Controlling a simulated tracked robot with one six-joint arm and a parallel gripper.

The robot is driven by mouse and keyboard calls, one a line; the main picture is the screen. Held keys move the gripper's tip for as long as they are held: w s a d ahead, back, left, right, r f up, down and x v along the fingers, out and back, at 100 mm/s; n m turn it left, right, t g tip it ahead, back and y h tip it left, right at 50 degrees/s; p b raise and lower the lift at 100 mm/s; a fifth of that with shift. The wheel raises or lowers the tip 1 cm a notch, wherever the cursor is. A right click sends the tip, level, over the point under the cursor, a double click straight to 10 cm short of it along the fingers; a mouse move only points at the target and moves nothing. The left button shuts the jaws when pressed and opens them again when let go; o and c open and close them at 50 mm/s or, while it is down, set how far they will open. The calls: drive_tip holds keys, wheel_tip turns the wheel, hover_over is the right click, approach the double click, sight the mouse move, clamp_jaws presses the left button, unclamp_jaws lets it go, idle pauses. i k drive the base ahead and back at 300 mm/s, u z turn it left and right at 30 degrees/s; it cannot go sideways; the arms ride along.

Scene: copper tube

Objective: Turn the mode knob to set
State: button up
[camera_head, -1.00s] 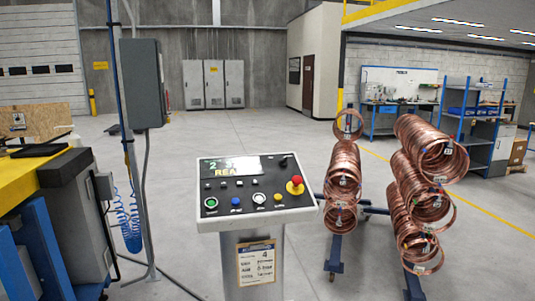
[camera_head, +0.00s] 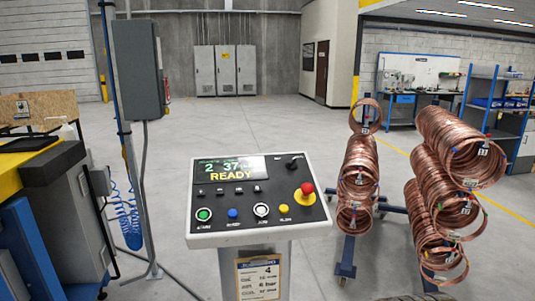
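A control console (camera_head: 258,239) with a sloped black panel stands on a pedestal in the middle of the head view. Its display (camera_head: 231,169) shows green figures and the word READY in yellow. A small black knob (camera_head: 292,164) sits at the panel's upper right, above a red mushroom button (camera_head: 307,188) on a yellow base. It looks like the mode knob, but its label and exact pointing direction are too small to read. Below the display are several small black switches, then green, blue, white and yellow buttons. My gripper is not in view.
Racks of copper coils (camera_head: 356,185) and (camera_head: 450,165) stand close to the console's right. A grey cabinet (camera_head: 138,68) on a post and a yellow-topped machine (camera_head: 35,160) stand to the left. Open concrete floor (camera_head: 235,125) lies behind the console.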

sight(292, 165)
drive_tip(key=u, duration=0.4)
drive_tip(key=i, duration=1.05)
drive_tip(key=u, duration=0.3)
